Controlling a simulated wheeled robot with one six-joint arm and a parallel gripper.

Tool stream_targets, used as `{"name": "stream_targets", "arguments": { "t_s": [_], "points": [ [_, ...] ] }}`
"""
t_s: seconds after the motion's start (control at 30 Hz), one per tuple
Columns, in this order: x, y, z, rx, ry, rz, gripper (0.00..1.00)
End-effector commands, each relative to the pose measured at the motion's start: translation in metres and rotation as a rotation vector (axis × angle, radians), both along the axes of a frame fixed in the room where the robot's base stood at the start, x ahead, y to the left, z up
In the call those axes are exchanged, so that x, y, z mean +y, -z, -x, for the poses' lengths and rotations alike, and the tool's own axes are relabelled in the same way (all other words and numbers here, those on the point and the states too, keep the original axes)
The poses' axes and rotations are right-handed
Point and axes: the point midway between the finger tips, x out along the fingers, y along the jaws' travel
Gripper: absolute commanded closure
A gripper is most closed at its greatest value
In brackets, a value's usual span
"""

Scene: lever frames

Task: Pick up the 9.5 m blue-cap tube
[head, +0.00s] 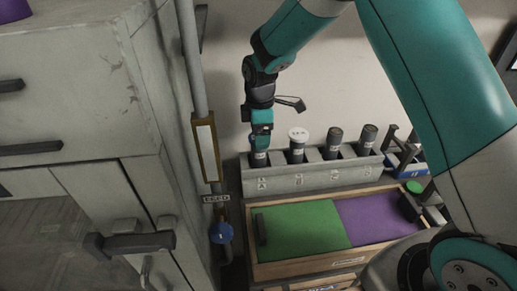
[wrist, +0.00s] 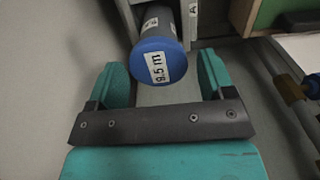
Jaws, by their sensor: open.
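The blue-cap tube (wrist: 158,62) has a dark body, and its cap face carries a white label reading "9.5 m". In the wrist view it lies between the two teal fingers of my gripper (wrist: 160,70), with gaps visible beside the cap. In the head view my gripper (head: 261,138) points down over the leftmost slot of the grey rack (head: 315,180). The dark tube body (head: 259,158) shows just below the fingers there, and its cap is hidden by them. My gripper is open and holds nothing.
A white-topped tube (head: 298,136) and two dark tubes (head: 334,141) (head: 368,136) stand right of it in the rack. A wooden tray (head: 300,268) with green and purple surfaces is in front. A vertical pipe (head: 190,55) and grey cabinet (head: 75,75) are left.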

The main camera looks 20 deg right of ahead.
Motion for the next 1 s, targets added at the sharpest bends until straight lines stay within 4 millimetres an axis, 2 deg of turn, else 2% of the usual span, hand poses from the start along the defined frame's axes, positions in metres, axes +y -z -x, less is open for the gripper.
{"name": "stream_targets", "arguments": {
  "t_s": [0.13, 0.4, 0.67, 0.7, 0.9, 1.0],
  "points": [
    [0.001, 0.011, 0.000, 0.003, 0.000, 0.000, 0.25],
    [0.002, 0.049, -0.003, 0.002, 0.001, 0.001, 0.25],
    [0.002, 0.054, -0.003, 0.000, 0.001, 0.000, 0.25],
    [0.002, 0.054, -0.003, 0.000, 0.001, 0.000, 0.29],
    [0.002, 0.054, -0.003, 0.000, 0.001, 0.000, 0.72],
    [0.002, 0.053, -0.003, -0.001, 0.001, -0.001, 0.72]
  ]
}}
